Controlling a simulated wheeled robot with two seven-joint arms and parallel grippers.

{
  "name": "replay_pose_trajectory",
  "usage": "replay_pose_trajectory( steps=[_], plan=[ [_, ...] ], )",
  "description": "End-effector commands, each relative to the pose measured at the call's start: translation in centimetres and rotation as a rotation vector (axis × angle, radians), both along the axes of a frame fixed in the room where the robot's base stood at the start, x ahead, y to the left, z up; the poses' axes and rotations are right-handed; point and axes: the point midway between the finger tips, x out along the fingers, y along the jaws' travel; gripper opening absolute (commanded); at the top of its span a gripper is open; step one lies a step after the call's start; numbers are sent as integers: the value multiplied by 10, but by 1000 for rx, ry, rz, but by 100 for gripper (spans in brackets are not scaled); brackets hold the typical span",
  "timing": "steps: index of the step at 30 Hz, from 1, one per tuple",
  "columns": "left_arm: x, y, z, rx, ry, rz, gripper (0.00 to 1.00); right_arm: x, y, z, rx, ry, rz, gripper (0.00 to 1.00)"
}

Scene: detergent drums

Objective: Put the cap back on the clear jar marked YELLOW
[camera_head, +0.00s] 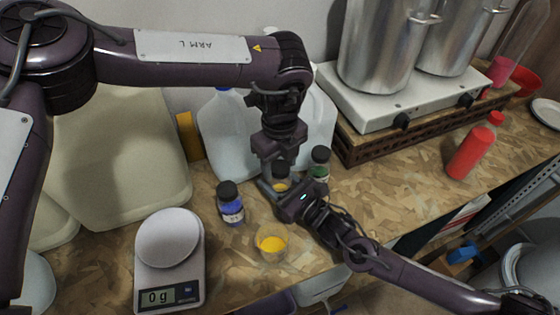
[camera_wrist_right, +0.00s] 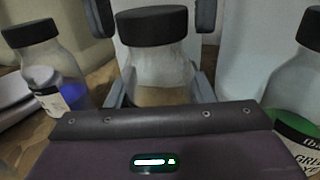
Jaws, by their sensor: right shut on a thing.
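The clear jar with yellow contents (camera_head: 281,187) stands on the bench; its label cannot be read. My right gripper (camera_head: 271,188) is shut around its body, with a finger on each side of the jar (camera_wrist_right: 158,80) in the right wrist view. A black cap (camera_wrist_right: 153,25) sits at the jar's mouth; whether it is screwed tight cannot be told. My left gripper (camera_head: 279,158) points down from above. Its fingers flank the cap, with a narrow gap at the right one, so it looks open.
A cup of yellow powder (camera_head: 271,242) is in front. A scale (camera_head: 170,262) reads 0 g. Large pale jugs (camera_head: 224,130) stand behind.

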Motion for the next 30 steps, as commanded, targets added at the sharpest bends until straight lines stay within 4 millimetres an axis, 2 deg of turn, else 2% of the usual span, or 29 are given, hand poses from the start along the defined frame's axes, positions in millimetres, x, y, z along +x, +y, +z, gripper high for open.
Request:
replay_pose_trajectory(
  steps=[3,10,14,17,24,30],
  plan=[
    [0,0,0,0,0,1,65,0,0,0,-1,1,0,0],
    [0,0,0,-1,-1,1,65,0,0,0,-1,1,0,0],
    [1,0,8,-2,-2,1,65,0,0,0,-1,1,0,0],
    [1,-1,24,-3,-3,2,65,0,0,0,-1,1,0,0],
    [1,-1,76,-3,-3,2,65,0,0,0,-1,1,1,0],
    [1,-1,108,-2,-3,2,65,0,0,0,-1,1,1,0]
  ],
)
